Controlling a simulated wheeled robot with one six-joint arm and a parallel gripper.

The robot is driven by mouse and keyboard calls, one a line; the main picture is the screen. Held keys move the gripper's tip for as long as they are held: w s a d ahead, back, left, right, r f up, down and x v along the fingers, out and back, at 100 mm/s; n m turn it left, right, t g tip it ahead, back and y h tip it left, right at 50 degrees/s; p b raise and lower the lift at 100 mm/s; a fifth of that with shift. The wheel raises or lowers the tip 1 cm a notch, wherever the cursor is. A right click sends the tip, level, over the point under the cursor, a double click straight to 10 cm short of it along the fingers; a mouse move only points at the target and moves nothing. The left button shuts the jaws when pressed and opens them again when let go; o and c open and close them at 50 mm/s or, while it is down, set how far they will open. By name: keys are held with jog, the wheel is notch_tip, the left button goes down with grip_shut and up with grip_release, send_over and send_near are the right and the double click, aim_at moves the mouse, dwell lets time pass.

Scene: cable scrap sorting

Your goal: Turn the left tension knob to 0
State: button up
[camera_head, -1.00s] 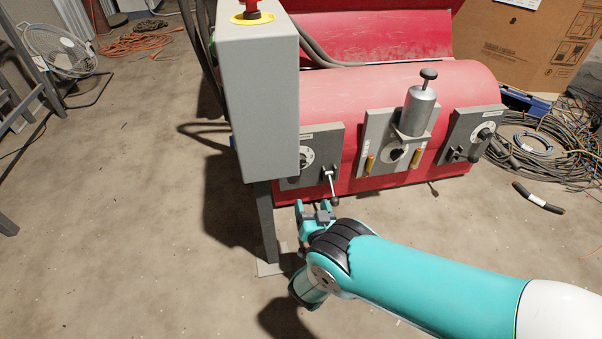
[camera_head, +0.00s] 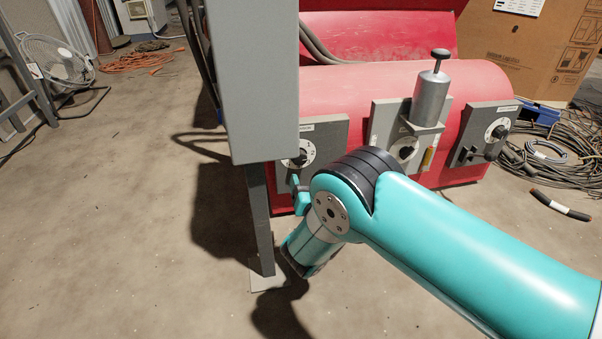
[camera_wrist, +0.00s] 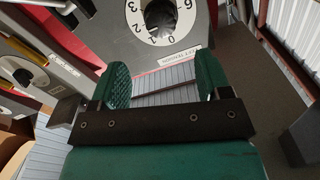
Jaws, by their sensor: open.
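The left tension knob (camera_head: 299,157) is black on a white dial, on a grey panel at the machine's left. In the wrist view the knob (camera_wrist: 160,16) is at the top, cut by the frame edge, with its numbered dial (camera_wrist: 138,28) upside down. The 0, 1, 2, 3 and 6 marks show; I cannot tell which one the pointer meets. My gripper (camera_wrist: 164,84) is open and empty, its green fingers apart and short of the dial, not touching the knob. In the head view only part of my gripper (camera_head: 300,193) shows beside my arm.
A grey control box (camera_head: 258,80) on a post stands close left of the panel. The middle knob (camera_head: 405,148) and metal cylinder (camera_head: 430,97) are to the right, with a right-hand dial (camera_head: 497,131) beyond. Cables (camera_head: 565,160) lie on the floor at right.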

aim_at(300, 160)
jog(key=b+x, duration=0.3)
jog(key=x, duration=0.5)
jog(key=shift+w+f+b, duration=0.15)
jog(key=shift+b, duration=0.15)
jog(key=shift+w+a, duration=0.2)
jog(key=shift+w, duration=0.15)
jog(key=shift+c, duration=0.3)
jog(key=c, duration=0.9)
